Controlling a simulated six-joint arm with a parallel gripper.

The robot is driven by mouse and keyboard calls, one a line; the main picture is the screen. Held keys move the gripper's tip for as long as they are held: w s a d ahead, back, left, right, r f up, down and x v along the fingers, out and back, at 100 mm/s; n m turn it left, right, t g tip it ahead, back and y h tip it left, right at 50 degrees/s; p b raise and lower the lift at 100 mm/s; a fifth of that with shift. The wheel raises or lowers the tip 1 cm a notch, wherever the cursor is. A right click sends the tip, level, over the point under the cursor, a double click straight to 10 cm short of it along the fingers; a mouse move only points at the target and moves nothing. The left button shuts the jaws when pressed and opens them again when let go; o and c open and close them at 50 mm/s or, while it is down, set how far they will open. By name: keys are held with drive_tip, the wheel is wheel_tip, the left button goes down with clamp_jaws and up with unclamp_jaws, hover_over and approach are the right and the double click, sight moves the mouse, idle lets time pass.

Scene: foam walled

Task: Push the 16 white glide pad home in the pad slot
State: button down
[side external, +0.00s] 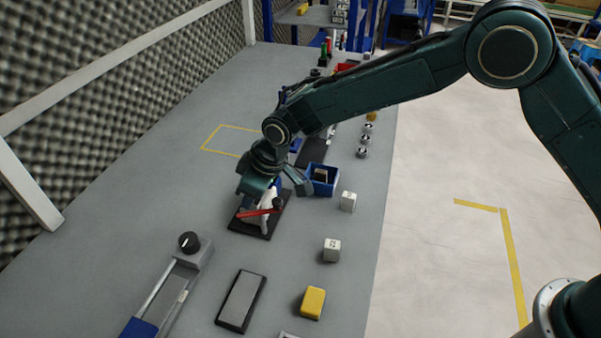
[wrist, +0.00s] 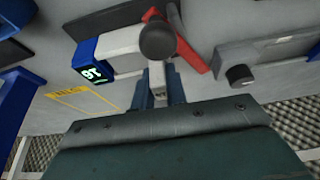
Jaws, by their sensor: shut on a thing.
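My gripper (wrist: 160,96) is shut on a narrow pale piece (wrist: 157,73) in the wrist view. I cannot tell for sure whether this is the white glide pad. A black round knob (wrist: 157,40) stands just beyond the fingertips, with a red bar (wrist: 193,48) beside it. Left of the knob is a white block (wrist: 118,46) with a blue end (wrist: 90,58) and a label that seems to read 16, upside down. In the side view, my gripper (side external: 268,190) is low over a black base plate (side external: 243,225), at a white part and the red bar (side external: 258,212). The pad slot is not discernible.
White numbered cubes (side external: 348,201) (side external: 332,249) and a yellow block (side external: 313,302) lie to the right. A blue bin (side external: 323,188) stands close behind. A grey slab (side external: 241,300) and a knobbed slide fixture (side external: 190,254) are in front. The table's left side is clear up to the foam wall.

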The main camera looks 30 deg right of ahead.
drive_tip(key=shift+f, duration=0.4)
drive_tip(key=shift+r, duration=0.5)
idle(0.6)
drive_tip(key=shift+f, duration=0.5)
idle(1.2)
drive_tip(key=c, duration=1.3)
unclamp_jaws()
drive_tip(key=shift+c, duration=0.2)
drive_tip(key=shift+s, duration=0.1)
drive_tip(key=v, duration=1.3)
drive_tip(key=shift+r, duration=0.4)
drive_tip(key=shift+d, duration=0.15)
